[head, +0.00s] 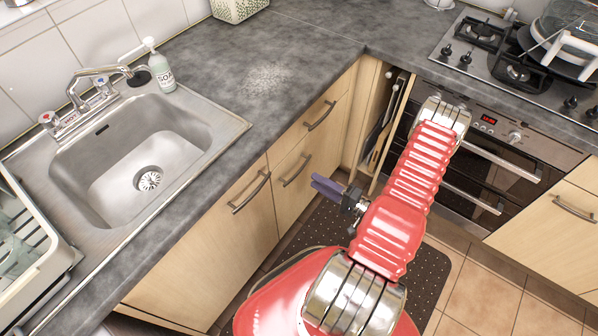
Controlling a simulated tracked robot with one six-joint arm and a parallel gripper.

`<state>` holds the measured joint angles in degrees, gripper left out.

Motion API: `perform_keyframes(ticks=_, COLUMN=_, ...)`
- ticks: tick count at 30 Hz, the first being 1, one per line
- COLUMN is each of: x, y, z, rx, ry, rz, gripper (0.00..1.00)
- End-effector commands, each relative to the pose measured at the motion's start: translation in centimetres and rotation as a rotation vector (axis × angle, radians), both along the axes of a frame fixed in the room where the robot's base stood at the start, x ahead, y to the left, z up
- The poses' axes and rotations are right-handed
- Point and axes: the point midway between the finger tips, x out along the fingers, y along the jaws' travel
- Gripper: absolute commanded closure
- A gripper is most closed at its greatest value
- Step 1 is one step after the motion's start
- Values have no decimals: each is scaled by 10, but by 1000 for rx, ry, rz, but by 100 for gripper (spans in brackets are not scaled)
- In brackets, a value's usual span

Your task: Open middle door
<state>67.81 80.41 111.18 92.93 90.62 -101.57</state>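Pale wood cabinet fronts run below the counter. A wide door (200,250) under the sink carries a metal bar handle (250,192). To its right, a narrower door (297,200) has its own bar handle (296,171), with a drawer front (310,125) above it. These fronts look shut. I cannot tell for certain which is the middle door. My gripper (322,186) is in front of the narrower door, below and right of its handle in the picture, and looks apart from it. Nothing shows held.
A metal sink (150,165) with a tap and a soap bottle (160,65) is at left. A narrow open compartment (380,125) with hanging utensils stands right of the drawer. An oven (490,160) sits beyond my red arm. A dark dotted mat (432,275) covers part of the tiled floor.

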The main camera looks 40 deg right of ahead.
Motion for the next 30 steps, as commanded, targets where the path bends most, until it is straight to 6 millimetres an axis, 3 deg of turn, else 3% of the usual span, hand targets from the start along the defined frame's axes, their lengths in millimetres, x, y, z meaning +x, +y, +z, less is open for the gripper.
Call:
perform_keyframes(ticks=19, x=67, y=24, z=0, rx=-1, ry=0, rz=3, gripper=69)
perform_keyframes(ticks=30, x=81, y=28, z=0, rx=0, ry=0, rz=1, gripper=69)
